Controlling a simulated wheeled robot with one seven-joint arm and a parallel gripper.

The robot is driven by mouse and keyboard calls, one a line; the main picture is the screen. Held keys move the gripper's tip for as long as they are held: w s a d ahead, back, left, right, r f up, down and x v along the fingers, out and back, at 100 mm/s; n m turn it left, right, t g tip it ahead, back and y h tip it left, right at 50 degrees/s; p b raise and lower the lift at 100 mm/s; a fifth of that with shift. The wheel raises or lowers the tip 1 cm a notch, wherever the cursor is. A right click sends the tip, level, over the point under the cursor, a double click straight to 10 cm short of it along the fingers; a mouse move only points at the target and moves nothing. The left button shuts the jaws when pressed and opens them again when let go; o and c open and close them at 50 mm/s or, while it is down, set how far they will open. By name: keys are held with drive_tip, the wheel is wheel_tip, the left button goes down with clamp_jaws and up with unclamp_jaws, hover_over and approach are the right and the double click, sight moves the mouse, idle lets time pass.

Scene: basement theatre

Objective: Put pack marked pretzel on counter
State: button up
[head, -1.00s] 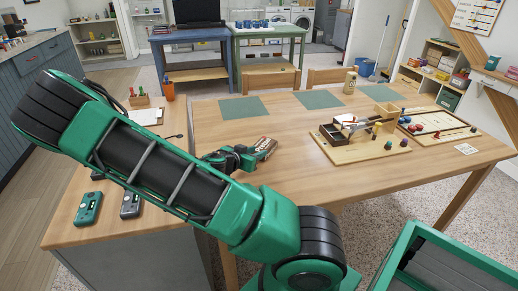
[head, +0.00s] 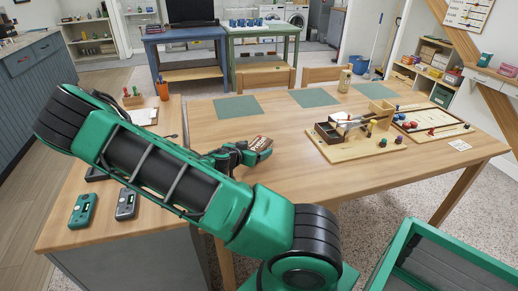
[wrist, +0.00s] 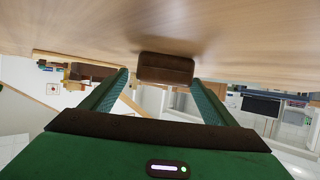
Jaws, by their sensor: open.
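A small brown pack (head: 260,142) with pale lettering stands on the wooden table in the head view; the lettering is too small to read. My gripper (head: 256,151) is low over the table at the pack, with one green finger along its near side. In the wrist view, which is upside down, the pack (wrist: 165,68) shows its plain brown side at the table, between the ends of the two open fingers (wrist: 163,85). I cannot tell whether the fingers touch it. A counter (head: 40,42) with blue-grey cabinets is at the far left.
The wooden table (head: 300,175) has green mats (head: 237,107), a wooden game set (head: 350,140) and a can (head: 345,80). Two handheld devices (head: 126,203) lie on the left table part. A green-rimmed bin (head: 440,235) is at lower right. Two chairs stand behind the table.

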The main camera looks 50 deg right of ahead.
sight(257, 147)
drive_tip(key=x, duration=0.4)
drive_tip(key=shift+w+d, duration=0.1)
drive_tip(key=shift+w, duration=0.05)
drive_tip(key=shift+r, duration=0.1)
drive_tip(key=c, duration=1.3)
drive_tip(key=shift+r, duration=0.1)
